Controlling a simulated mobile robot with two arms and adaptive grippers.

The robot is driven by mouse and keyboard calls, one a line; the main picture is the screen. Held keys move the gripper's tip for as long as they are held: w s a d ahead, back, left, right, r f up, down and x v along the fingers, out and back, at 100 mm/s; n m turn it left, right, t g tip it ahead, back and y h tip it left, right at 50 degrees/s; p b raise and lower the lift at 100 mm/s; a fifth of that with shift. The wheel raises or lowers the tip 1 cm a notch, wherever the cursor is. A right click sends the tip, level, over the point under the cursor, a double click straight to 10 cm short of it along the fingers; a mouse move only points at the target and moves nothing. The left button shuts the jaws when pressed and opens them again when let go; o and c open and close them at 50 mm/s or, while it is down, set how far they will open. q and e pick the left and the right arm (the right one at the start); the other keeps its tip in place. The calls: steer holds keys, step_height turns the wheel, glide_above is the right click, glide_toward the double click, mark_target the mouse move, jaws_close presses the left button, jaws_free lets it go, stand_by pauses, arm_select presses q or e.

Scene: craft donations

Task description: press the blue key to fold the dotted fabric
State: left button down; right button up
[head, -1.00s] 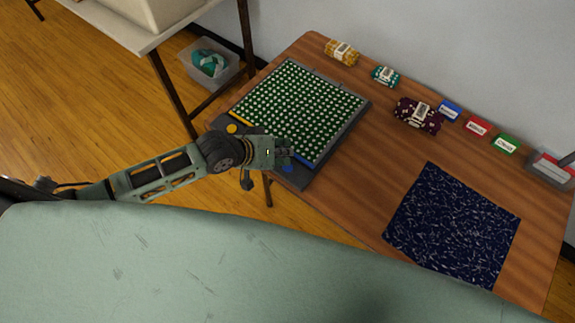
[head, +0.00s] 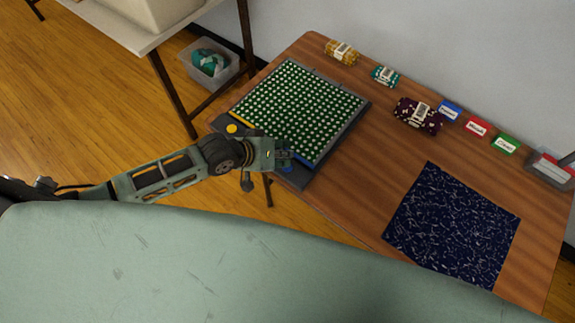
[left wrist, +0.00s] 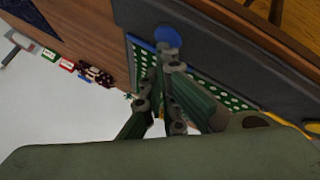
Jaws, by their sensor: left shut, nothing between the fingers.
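The dotted fabric (head: 300,105), green with white dots, lies flat on a dark folding board (head: 345,128) on the wooden table. It also shows in the left wrist view (left wrist: 235,101). The blue key (left wrist: 168,37) is a round button on the board's near border; in the head view my gripper mostly covers it. My left gripper (head: 290,155) is shut and empty over that corner of the board. In the left wrist view its fingertips (left wrist: 168,55) overlap the lower edge of the blue key; I cannot tell whether they touch it. My right gripper is out of view.
A yellow key (head: 232,129) is at the board's left. A navy patterned fabric (head: 455,225) lies on the table's right. Rolled fabric bundles (head: 418,115) and coloured labels (head: 476,126) line the back. A clear bin (head: 553,170) stands at the right.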

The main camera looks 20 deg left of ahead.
arm_select(q)
steer(key=shift+f, duration=0.15)
stand_by(0.3)
steer(key=shift+f, duration=0.4)
steer(key=shift+s, duration=0.1)
stand_by(0.4)
steer(key=shift+r+p, duration=0.85)
steer(key=shift+r, duration=0.15)
steer(key=shift+d, duration=0.1)
